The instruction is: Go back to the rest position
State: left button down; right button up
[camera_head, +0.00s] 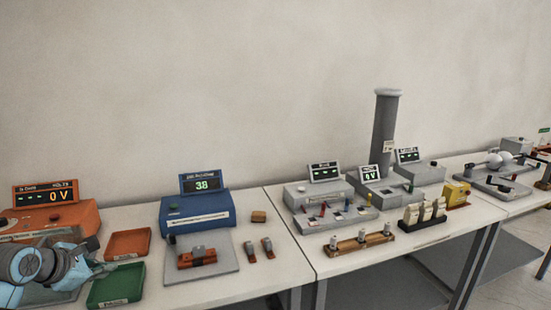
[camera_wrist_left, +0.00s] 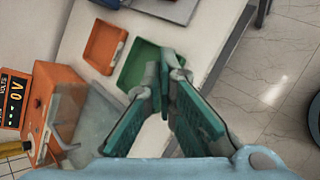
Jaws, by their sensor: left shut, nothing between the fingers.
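My left gripper (camera_head: 106,268) comes in from the left edge of the head view, low over the left table. It is beside the orange tray (camera_head: 128,243) and just above the green tray (camera_head: 116,287). In the left wrist view, my left gripper (camera_wrist_left: 166,85) has its green fingers brought together at the tips with nothing held. Its tips overlap the edge of the green tray (camera_wrist_left: 138,66), and the orange tray (camera_wrist_left: 104,46) lies beyond to the left. Both trays look empty. My right gripper does not show in either view.
An orange meter box (camera_head: 80,217) reading 0 V stands behind my left arm. A blue box (camera_head: 197,208) reading 38 stands right of the trays, with a grey plate (camera_head: 225,262) before it. Grey instruments and a tall grey column (camera_head: 384,133) fill the right table.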

pick_arm(q)
jog(key=s+d+f+n+t+h, duration=0.1)
jog(key=d+f+n+t+h, duration=0.1)
jog(key=d+f+n+h, duration=0.85)
jog(key=s+a+f+n+y, duration=0.1)
jog(key=s+f+n+y, duration=0.5)
jog(key=f+n, duration=0.6)
jog(key=s+a+f+n+y, duration=0.1)
jog(key=s+f+n+y, duration=0.5)
jog(key=f+n, duration=0.65)
jog(key=s+d+f+n+g, duration=0.2)
jog(key=s+f, duration=0.4)
jog(key=s, duration=0.6)
jog(key=s+d+f+n+g, duration=0.2)
jog(key=s+f+n+g, duration=0.2)
jog(key=s, duration=0.9)
jog(key=s+d+f+n+g, duration=0.2)
jog(key=s+f+n+g, duration=0.2)
jog(key=s+f, duration=0.5)
jog(key=s, duration=0.3)
jog(key=shift+s+d+f+n, duration=0.25)
jog(key=shift+d+f+n, duration=0.05)
jog(key=shift+f+n, duration=0.1)
jog(key=shift+w, duration=0.1)
